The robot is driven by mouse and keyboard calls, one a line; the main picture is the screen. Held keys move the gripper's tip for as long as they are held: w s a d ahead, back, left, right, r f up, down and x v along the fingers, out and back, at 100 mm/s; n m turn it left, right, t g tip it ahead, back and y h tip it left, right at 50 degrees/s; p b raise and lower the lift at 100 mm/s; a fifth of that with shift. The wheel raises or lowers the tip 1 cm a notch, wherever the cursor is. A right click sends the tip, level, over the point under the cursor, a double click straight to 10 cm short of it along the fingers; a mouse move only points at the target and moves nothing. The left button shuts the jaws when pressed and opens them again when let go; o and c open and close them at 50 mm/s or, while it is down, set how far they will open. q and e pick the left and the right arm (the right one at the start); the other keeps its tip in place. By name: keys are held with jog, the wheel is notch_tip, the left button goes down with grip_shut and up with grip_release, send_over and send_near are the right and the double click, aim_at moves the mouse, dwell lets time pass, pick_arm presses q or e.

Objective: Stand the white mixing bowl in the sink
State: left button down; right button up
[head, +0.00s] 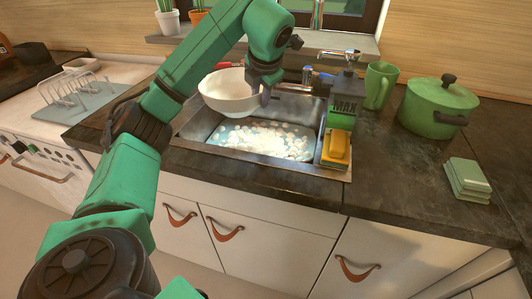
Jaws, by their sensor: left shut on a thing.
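The white mixing bowl (229,95) is held upright above the back left part of the sink (189,124). My left gripper (264,92) is shut on the bowl's right rim; the arm partly covers its fingers. The metal sink basin holds soapy water with white foam (262,138). The bowl looks to be above the foam, though the exact gap is hard to judge. My right gripper is not in view.
A yellow sponge (336,147) sits at the sink's right edge, with a green "MAX" container (346,98) behind it. A green mug (379,85), a green lidded pot (437,106) and stacked green cloths (467,178) stand right. A dish rack (73,90) is left.

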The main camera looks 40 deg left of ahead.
pick_arm(q)
jog(key=f, duration=1.7)
jog(key=shift+s+b, duration=0.3)
jog(key=shift+b, duration=0.1)
jog(key=c, duration=0.6)
grip_release()
jog(key=shift+c, duration=0.2)
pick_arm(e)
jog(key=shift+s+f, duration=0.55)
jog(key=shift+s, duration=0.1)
pick_arm(q)
jog(key=shift+r, duration=0.15)
jog(key=shift+s+d+r, duration=0.15)
jog(key=shift+r, duration=0.15)
jog(key=v, duration=1.1)
jog(key=shift+s, duration=0.2)
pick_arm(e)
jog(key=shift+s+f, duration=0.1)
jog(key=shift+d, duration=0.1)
